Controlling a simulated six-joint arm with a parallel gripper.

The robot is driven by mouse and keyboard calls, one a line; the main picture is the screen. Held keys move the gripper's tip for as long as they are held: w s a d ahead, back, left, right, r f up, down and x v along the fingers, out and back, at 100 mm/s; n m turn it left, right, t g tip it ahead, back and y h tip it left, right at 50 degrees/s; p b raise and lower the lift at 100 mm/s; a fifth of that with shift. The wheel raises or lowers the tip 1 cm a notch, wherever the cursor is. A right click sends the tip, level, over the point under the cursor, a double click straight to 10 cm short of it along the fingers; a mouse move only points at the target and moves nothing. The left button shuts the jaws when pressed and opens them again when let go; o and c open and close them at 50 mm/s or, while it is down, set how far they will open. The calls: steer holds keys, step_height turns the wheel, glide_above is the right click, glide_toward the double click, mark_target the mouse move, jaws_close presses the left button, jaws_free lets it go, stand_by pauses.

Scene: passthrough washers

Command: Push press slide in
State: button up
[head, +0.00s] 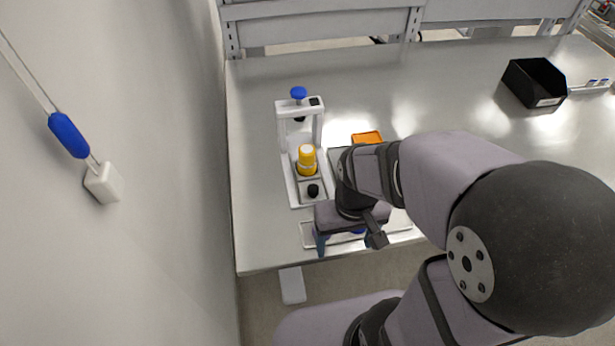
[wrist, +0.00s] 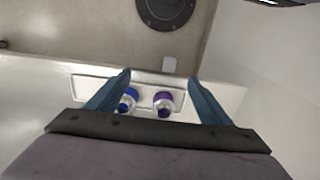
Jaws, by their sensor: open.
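The white press (head: 283,127) stands at the left of the metal table, with a blue knob (head: 298,93) on top. Its slide (head: 309,184) has a black knob (head: 313,191) at the near end. A yellow capped item (head: 306,160) stands upright in the slide and appears to be in front of the press posts. My gripper (head: 347,241) is open near the table's front edge, nearer than the press and apart from it. In the wrist view its two blue fingers (wrist: 158,80) are spread, with nothing held. The press is not in the wrist view.
A shallow tray (wrist: 90,83) below my gripper holds a blue-capped vial (wrist: 128,98) and a purple-capped vial (wrist: 163,103). An orange tray (head: 367,137) lies right of the press. A black bin (head: 533,83) stands at the back right. A wall borders the left.

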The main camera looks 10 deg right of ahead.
mark_target(313, 187)
steer(key=shift+w, duration=0.1)
steer(key=c, duration=0.7)
steer(key=w+m+b, duration=0.1)
steer(key=w+m, duration=0.2)
steer(key=w, duration=0.3)
steer(key=w+a+m, duration=0.1)
steer(key=w+m, duration=0.2)
steer(key=w, duration=0.4)
steer(key=w+a+m+b, duration=0.1)
steer(key=w+m, duration=0.2)
steer(key=w, duration=0.4)
steer(key=shift+w+a+r+b, duration=0.1)
steer(key=shift+a+r+b, duration=0.2)
steer(key=shift+r, duration=0.1)
steer(key=shift+c, duration=0.5)
steer(key=shift+f+p, duration=1.15)
steer(key=shift+f, duration=2.5)
steer(key=shift+c, duration=0.5)
jaws_close()
